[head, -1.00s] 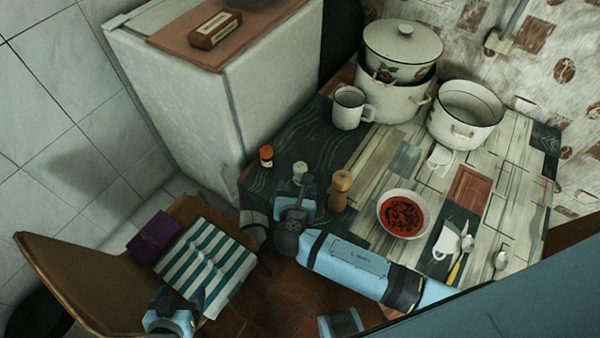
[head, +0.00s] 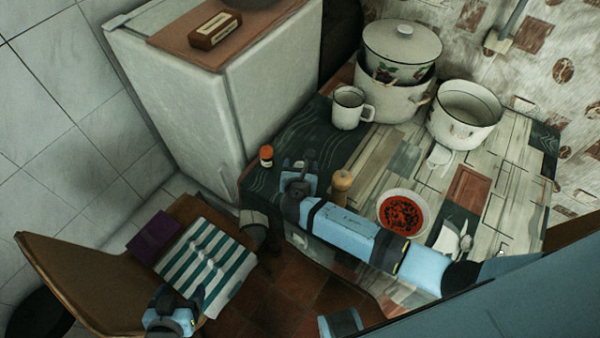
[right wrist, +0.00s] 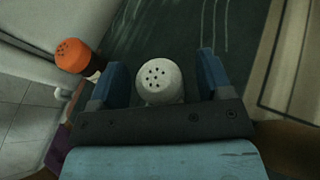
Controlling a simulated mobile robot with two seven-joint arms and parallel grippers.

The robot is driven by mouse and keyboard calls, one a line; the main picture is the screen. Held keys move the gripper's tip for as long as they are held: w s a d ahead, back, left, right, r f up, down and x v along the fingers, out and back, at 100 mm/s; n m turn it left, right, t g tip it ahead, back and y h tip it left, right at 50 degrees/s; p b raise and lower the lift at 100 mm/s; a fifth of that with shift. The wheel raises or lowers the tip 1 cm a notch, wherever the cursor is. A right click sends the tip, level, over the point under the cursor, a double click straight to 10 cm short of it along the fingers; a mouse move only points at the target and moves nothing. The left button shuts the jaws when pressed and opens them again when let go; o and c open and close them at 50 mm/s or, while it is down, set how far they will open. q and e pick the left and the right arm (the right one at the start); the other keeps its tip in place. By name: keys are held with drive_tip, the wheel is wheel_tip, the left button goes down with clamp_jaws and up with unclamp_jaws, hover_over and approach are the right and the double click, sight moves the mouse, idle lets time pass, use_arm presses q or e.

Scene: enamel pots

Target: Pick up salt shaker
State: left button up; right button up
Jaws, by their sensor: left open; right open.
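The white salt shaker with a holed top (right wrist: 158,80) stands on the table between the two fingers of my right gripper (right wrist: 163,68) in the right wrist view. My left gripper (head: 172,308) is open and empty, low beside the chair.
An orange-capped shaker (head: 266,156) stands just left of my right gripper, also in the right wrist view (right wrist: 78,56). A wooden mill (head: 341,184) and soup bowl (head: 403,213) are to the right. A mug (head: 348,108) and pots (head: 465,113) stand behind.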

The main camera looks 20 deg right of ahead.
drive_tip(key=c, duration=1)
drive_tip(key=shift+c, duration=0.2)
wheel_tip(320, 180, up, 20)
drive_tip(key=p, duration=0.1)
drive_tip(key=s+d+r+n+t+y+p, duration=0.1)
drive_tip(key=s+d+r+n+y+p, duration=0.2)
drive_tip(key=s+d+r, duration=0.4)
drive_tip(key=s+r+n+y, duration=0.1)
drive_tip(key=s+y, duration=0.1)
drive_tip(key=shift+s+d+r, duration=0.15)
drive_tip(key=shift+s+r, duration=0.15)
drive_tip(key=shift+r, duration=0.05)
